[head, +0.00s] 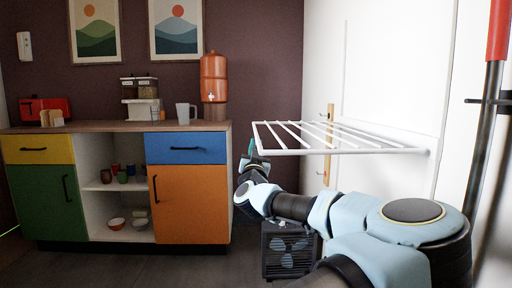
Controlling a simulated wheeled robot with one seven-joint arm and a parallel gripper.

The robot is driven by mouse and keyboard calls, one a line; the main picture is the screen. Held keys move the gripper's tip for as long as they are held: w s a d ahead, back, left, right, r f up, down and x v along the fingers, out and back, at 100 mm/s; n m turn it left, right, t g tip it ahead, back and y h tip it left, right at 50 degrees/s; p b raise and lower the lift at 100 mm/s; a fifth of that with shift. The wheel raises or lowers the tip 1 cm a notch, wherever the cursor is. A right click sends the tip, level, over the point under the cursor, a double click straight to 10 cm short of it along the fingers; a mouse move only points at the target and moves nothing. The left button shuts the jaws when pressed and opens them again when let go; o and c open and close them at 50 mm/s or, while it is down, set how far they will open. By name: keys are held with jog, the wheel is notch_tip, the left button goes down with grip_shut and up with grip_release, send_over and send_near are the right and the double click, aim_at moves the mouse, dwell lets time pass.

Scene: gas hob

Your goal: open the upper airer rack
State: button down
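The upper airer rack (341,151) is a white frame with several parallel bars. It stands out roughly level from the white wall at the right of the head view. My gripper (250,148) is at the rack's outer left end, just below its near left corner. Only a small teal tip of it shows above my wrist. I cannot tell whether it touches the rack or whether its fingers are open or shut. My arm reaches in beneath the rack from the lower right.
A dark box with a fan pattern (290,250) stands on the floor behind my arm. A cabinet with coloured doors (188,203) stands at the left. A red-topped pole (486,130) is at the right. Floor is clear before the cabinet.

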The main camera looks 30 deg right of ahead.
dwell(0.9)
notch_tip(320, 180, up, 10)
jog(key=m+g+h+p, duration=0.1)
jog(key=m+p, duration=0.3)
jog(key=p, duration=0.3)
jog(key=shift+d+r, duration=0.1)
jog(key=shift+r, duration=0.05)
jog(key=shift+s+d+r+m+g+h+p, duration=0.15)
jog(key=shift+r+m+g+h+p, duration=0.2)
jog(key=shift+r+m+p, duration=0.2)
jog(key=shift+f, duration=0.1)
jog(key=c, duration=0.9)
grip_release()
jog(key=b+v, duration=0.1)
jog(key=v, duration=0.9)
jog(key=shift+s+a+f, duration=0.15)
jog(key=shift+s+a, duration=0.05)
jog(key=shift+s, duration=0.05)
